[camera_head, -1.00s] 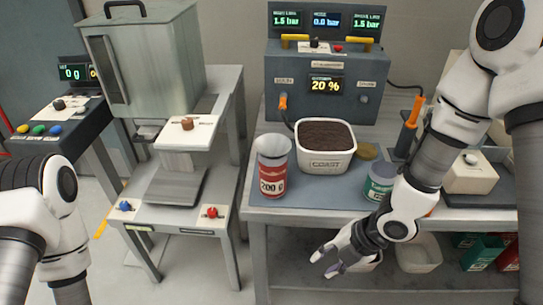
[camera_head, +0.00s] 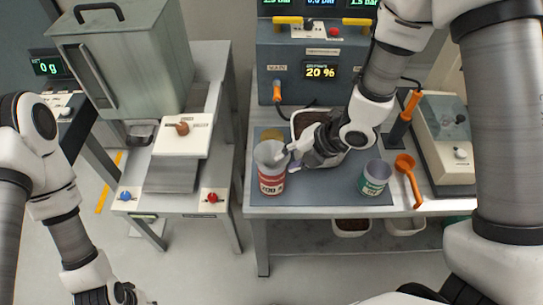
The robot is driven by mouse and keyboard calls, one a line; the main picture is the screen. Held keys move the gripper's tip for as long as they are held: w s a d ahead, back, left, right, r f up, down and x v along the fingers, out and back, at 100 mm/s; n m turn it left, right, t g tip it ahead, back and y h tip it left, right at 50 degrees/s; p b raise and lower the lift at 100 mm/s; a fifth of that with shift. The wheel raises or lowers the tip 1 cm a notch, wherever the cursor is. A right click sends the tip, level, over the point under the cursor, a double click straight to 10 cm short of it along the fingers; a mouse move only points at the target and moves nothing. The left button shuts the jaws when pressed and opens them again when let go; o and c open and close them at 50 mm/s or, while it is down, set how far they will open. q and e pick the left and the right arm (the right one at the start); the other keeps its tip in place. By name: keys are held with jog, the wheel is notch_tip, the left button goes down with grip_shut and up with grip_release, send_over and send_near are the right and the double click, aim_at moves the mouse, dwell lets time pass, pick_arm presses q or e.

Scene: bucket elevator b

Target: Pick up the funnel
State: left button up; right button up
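A red-and-white can (camera_head: 272,182) marked 200 g stands upright near the left front of the mat. A pale grey, open, flared piece (camera_head: 268,150) forms its top. It may be the funnel, but I cannot tell whether it is separate from the can. My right gripper (camera_head: 289,158) is at the can's upper right side with its fingers parted. Whether they touch the grey rim is unclear. My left gripper (camera_head: 138,298) is at the bottom edge, partly cut off, and its fingers are not clear.
A white tub (camera_head: 300,122) of dark grounds is partly behind my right arm. A green-and-white tin (camera_head: 374,178), an orange scoop (camera_head: 405,168) and a grey-white device (camera_head: 446,140) stand to the right. A metal hopper (camera_head: 128,65) stands left.

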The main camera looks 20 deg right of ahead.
jog(key=shift+w+a+f, duration=0.1)
jog(key=shift+w+f, duration=0.3)
jog(key=shift+w, duration=0.05)
jog(key=shift+s+r, duration=0.15)
jog(key=shift+s, duration=0.1)
jog(key=shift+c, duration=0.4)
jog(key=shift+s+r, duration=0.15)
jog(key=shift+s, duration=0.15)
grip_shut()
jog(key=shift+w, duration=0.1)
pick_arm(q)
jog(key=shift+w, duration=0.1)
pick_arm(e)
jog(key=shift+w, duration=0.1)
pick_arm(q)
notch_tip(320, 180, up, 14)
jog(key=p, duration=1.4)
pick_arm(e)
notch_tip(320, 180, up, 26)
jog(key=shift+r, duration=0.15)
